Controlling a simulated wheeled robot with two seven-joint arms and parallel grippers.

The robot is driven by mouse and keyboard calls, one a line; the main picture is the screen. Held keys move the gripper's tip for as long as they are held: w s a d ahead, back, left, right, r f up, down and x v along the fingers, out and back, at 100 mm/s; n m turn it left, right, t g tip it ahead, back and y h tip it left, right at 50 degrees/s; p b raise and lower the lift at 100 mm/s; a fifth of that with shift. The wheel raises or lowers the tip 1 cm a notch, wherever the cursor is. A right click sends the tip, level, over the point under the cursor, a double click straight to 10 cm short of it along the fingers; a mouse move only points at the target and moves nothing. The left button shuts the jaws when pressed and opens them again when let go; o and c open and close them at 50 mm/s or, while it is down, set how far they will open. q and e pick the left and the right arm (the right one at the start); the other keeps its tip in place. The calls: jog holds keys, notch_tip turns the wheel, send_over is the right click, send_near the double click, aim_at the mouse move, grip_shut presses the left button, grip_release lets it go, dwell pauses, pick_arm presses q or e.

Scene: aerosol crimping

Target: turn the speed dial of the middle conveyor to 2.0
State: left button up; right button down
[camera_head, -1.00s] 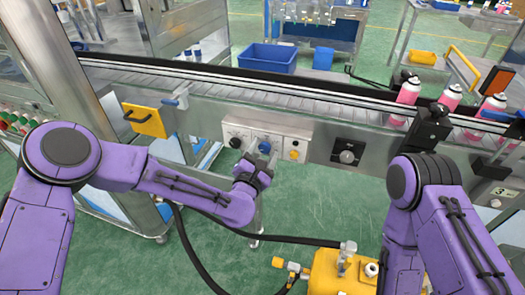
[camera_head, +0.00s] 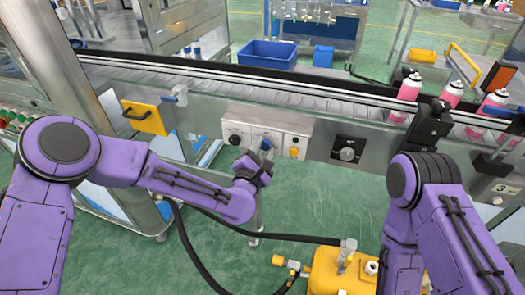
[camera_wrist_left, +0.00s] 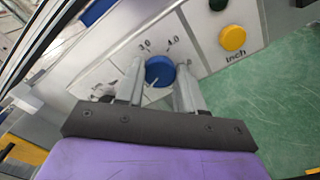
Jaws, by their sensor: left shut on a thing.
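The blue speed dial (camera_wrist_left: 160,71) sits on a pale control panel (camera_head: 231,124) on the conveyor's front. My left gripper (camera_head: 262,154) is at the panel. In the left wrist view its two fingers (camera_wrist_left: 158,82) stand on either side of the dial, shut on it. A short white mark shows on the dial, toward its lower left in that view. The numbers 3.0 and 4.0 are readable above the dial; other scale marks are partly hidden by the fingers.
A yellow button (camera_wrist_left: 232,38) marked inch is beside the dial, with a dark green button (camera_wrist_left: 217,4) near it. A black-plated knob (camera_head: 347,153) is farther right. Pink cans (camera_head: 451,94) stand on the conveyor. A yellow tank (camera_head: 340,272) stands low in front.

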pick_arm(q)
jog(key=m+b, duration=0.1)
jog(key=m, duration=0.3)
jog(key=shift+f, duration=0.1)
jog(key=shift+m+b, duration=0.4)
jog(key=shift+m, duration=2.4)
jog(key=o, duration=1)
jog(key=shift+o, duration=0.2)
jog(key=b+v, duration=0.1)
jog(key=v, duration=0.9)
jog(key=shift+s+a+b, duration=0.15)
jog(key=shift+s+b, duration=0.15)
jog(key=shift+b, duration=0.05)
